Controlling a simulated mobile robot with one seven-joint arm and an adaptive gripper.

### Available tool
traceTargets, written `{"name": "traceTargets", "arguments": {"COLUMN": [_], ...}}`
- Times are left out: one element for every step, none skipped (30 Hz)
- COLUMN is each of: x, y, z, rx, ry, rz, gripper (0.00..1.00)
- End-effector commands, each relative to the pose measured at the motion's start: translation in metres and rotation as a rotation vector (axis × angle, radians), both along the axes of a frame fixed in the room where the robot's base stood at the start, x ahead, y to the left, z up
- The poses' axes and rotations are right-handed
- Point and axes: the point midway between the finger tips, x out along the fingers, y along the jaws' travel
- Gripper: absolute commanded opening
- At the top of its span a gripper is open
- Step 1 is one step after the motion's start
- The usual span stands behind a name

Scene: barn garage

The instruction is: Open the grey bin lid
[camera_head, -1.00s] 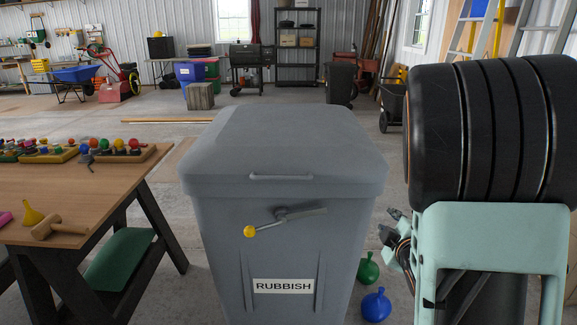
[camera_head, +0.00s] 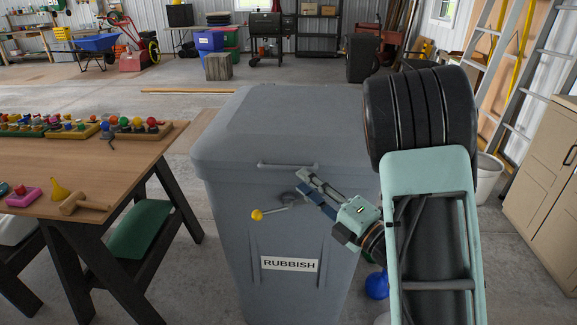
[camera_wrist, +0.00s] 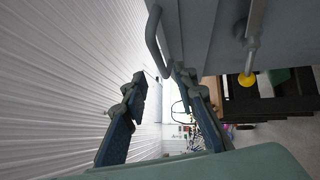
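The grey bin (camera_head: 235,220) stands upright with a RUBBISH label. Its grey lid (camera_head: 290,120) is closed. A thin bar handle (camera_head: 285,165) runs along the lid's front edge; in the wrist view the handle (camera_wrist: 153,40) shows as a bent bar at top centre. Below it on the bin front is a lever with a yellow knob (camera_head: 257,215). My gripper (camera_head: 304,184) is at the bin's front, close to the handle's right end. In the wrist view my gripper (camera_wrist: 158,76) is open with its fingers apart; whether it touches the handle I cannot tell.
A wooden table (camera_head: 150,160) with toys and a mallet stands left. A blue balloon-like object (camera_head: 377,285) lies right of the bin, partly behind my arm. A wooden cabinet (camera_head: 545,190) and ladders are at right. The floor behind the bin is mostly open.

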Motion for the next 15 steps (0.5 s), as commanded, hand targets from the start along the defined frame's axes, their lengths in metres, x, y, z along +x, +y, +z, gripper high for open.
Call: {"name": "traceTargets", "arguments": {"x": [0.007,0.012,0.017,0.021,0.025,0.03,0.034,0.037,0.041,0.044,0.046,0.048,0.05,0.051,0.052], "y": [0.009,0.013,0.018,0.022,0.026,0.03,0.034,0.037,0.039,0.042,0.044,0.046,0.047,0.048,0.049], "z": [0.003,0.004,0.005,0.006,0.006,0.007,0.008,0.008,0.009,0.009,0.009,0.01,0.01,0.01,0.01], "rx": [-0.001,-0.001,-0.001,-0.001,-0.002,0.0,0.0,-0.001,-0.001,-0.001,-0.002,-0.002,-0.001,0.0,0.0], "ry": [-0.001,-0.001,-0.001,-0.001,-0.001,-0.001,-0.001,-0.001,-0.001,-0.001,0.0,0.001,0.001,0.001,0.001], "rz": [0.005,0.004,0.004,0.004,0.004,0.003,0.003,0.002,0.001,0.001,0.001,0.001,0.0,-0.001,-0.001], "gripper": [0.26,0.26,0.26,0.26,0.26,0.26,0.26,0.26,0.26,0.26,0.26,0.26,0.26,0.26,0.26]}}
